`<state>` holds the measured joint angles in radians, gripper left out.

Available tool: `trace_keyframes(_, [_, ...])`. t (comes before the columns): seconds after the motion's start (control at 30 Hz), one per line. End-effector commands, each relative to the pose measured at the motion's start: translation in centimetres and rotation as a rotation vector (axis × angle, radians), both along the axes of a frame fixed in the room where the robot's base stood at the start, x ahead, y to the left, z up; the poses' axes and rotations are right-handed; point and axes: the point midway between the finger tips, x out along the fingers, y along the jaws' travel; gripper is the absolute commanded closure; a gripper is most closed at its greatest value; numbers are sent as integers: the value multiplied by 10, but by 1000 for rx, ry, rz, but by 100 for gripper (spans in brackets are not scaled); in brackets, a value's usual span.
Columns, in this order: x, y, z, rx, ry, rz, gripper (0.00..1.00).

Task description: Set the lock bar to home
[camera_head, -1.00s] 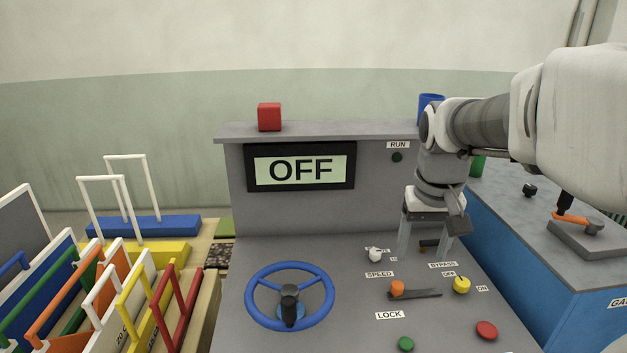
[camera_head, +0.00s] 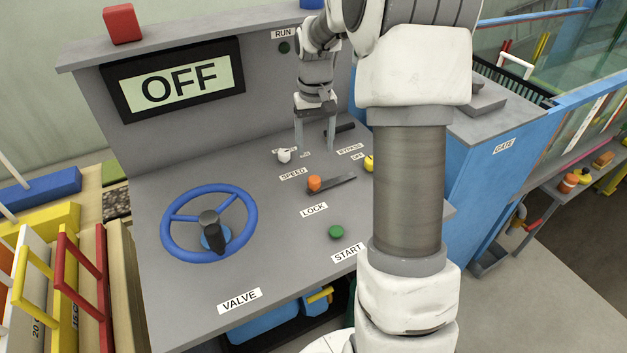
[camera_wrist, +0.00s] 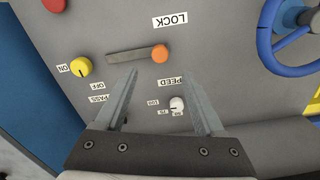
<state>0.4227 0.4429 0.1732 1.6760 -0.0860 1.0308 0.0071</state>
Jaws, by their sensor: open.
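The lock control on the grey console has an orange knob (camera_head: 314,183) at the left end of a dark slot (camera_head: 338,181), beside the LOCK label (camera_head: 314,210). In the wrist view the knob (camera_wrist: 160,53) sits at the right end of the slot (camera_wrist: 130,56). I see no home mark. My gripper (camera_head: 315,147) is open and empty, pointing down above the console behind the knob. In the wrist view its fingertips (camera_wrist: 160,73) frame the space just below the knob, apart from it.
A white speed knob (camera_head: 284,156) is close to my left finger. A black lever (camera_head: 340,129) lies behind my right finger. A yellow knob (camera_wrist: 81,67), green button (camera_head: 336,232) and blue wheel (camera_head: 208,222) are nearby. The display (camera_head: 178,83) reads OFF. My arm hides the console's right side.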

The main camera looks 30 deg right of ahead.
Motion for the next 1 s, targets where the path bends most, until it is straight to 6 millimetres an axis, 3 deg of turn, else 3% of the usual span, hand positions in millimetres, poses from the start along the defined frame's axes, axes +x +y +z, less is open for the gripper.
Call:
trace_keyframes(0.3, [-1, 1, -72, 2, 4, 1, 29])
trace_keyframes(0.5, [0, 0, -105, 0, 1, 1, 29])
trace_keyframes(0.7, [0, 0, -119, 0, 0, 1, 29])
trace_keyframes(1.0, [0, 0, -121, 0, -1, 1, 29])
